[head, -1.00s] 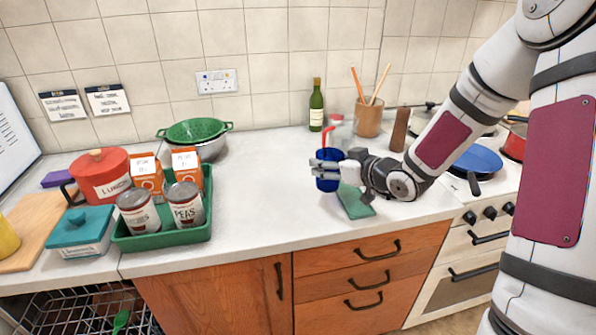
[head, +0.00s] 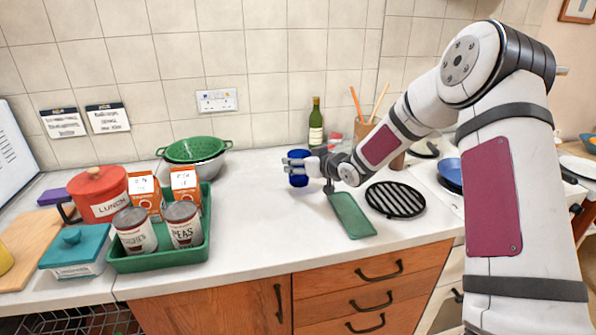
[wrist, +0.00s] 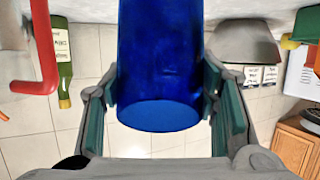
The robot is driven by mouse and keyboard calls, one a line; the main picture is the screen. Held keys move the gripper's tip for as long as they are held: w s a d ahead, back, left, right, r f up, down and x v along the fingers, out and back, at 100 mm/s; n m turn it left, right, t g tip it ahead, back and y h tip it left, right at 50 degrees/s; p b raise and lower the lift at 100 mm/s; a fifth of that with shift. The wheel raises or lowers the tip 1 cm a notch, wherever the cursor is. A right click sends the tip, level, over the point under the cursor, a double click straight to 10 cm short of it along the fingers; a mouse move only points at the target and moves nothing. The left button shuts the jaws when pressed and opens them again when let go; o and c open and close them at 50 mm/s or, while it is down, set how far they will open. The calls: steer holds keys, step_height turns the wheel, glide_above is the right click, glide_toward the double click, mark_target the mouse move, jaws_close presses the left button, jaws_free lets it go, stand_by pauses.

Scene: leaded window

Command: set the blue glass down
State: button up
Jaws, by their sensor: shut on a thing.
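The blue glass (head: 298,181) is between the fingers of my gripper (head: 297,166) over the middle of the counter (head: 268,220). In the wrist view the blue glass (wrist: 160,60) fills the space between the fingers of my gripper (wrist: 165,100), which are shut on its sides. The wrist picture is upside down, with the counter at its top. From the head view I cannot tell whether the base of the glass touches the counter. My fingers hide part of the glass.
A green board (head: 352,216) and a black ribbed trivet (head: 395,199) lie right of the glass. A green bottle (head: 316,128) stands behind. A green tray (head: 160,262) with cans and cartons is at left. Counter between tray and glass is clear.

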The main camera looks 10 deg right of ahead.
steer(key=shift+w+a+f, duration=0.1)
steer(key=shift+w+f, duration=0.1)
steer(key=shift+f, duration=0.6)
steer(key=shift+w+f, duration=0.2)
steer(key=shift+f, duration=0.55)
steer(key=shift+f, duration=0.1)
steer(key=shift+f, duration=0.1)
steer(key=o, duration=1.4)
steer(key=shift+o, duration=0.2)
